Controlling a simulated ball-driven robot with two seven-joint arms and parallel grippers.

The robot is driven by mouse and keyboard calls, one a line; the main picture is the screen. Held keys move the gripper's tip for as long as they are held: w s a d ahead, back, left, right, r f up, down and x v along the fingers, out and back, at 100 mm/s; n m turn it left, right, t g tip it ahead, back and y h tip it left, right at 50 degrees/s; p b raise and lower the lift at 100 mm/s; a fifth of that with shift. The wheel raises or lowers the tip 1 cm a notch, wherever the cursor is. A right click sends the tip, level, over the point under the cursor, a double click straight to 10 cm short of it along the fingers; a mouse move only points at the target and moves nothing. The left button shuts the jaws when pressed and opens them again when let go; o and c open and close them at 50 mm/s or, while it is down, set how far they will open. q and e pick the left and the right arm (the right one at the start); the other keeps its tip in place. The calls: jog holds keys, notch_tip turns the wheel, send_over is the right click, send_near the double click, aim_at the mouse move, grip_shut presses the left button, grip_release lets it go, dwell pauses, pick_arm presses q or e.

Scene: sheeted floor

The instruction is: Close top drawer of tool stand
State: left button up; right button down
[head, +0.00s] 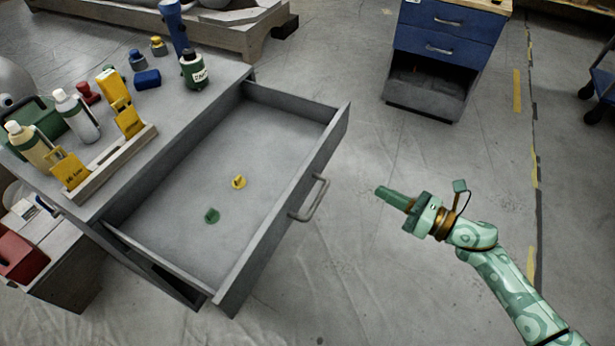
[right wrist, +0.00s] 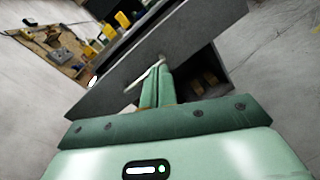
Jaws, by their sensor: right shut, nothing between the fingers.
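The tool stand (head: 165,125) is grey and stands at the left of the head view. Its top drawer (head: 200,225) is pulled far out towards the right, with a yellow piece (head: 239,182) and a green piece (head: 212,216) on its floor. The drawer handle (head: 316,200) is a grey bar on the front panel. My right gripper (head: 382,191) is shut and empty, to the right of the handle and apart from it. In the right wrist view, the fingers (right wrist: 157,85) point at the drawer front (right wrist: 190,60). My left gripper is not in view.
Bottles, yellow boxes and a wooden tray (head: 140,142) crowd the stand's top. A blue cabinet (head: 445,45) stands at the back right. A red bin (head: 20,255) is at the lower left. The floor right of the drawer is clear.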

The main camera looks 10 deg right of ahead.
jog(key=s+a+r+n+g+y, duration=0.2)
jog(key=a+n, duration=0.1)
jog(key=n, duration=0.3)
jog(key=n+b, duration=0.1)
jog(key=b, duration=0.1)
send_near(305, 172)
jog(key=x, duration=0.6)
jog(key=shift+w+a+f, duration=0.15)
jog(key=shift+w+a, duration=0.05)
jog(key=shift+w, duration=0.1)
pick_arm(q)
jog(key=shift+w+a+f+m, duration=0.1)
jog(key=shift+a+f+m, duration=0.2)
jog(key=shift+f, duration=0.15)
pick_arm(e)
jog(key=shift+w+a, duration=0.1)
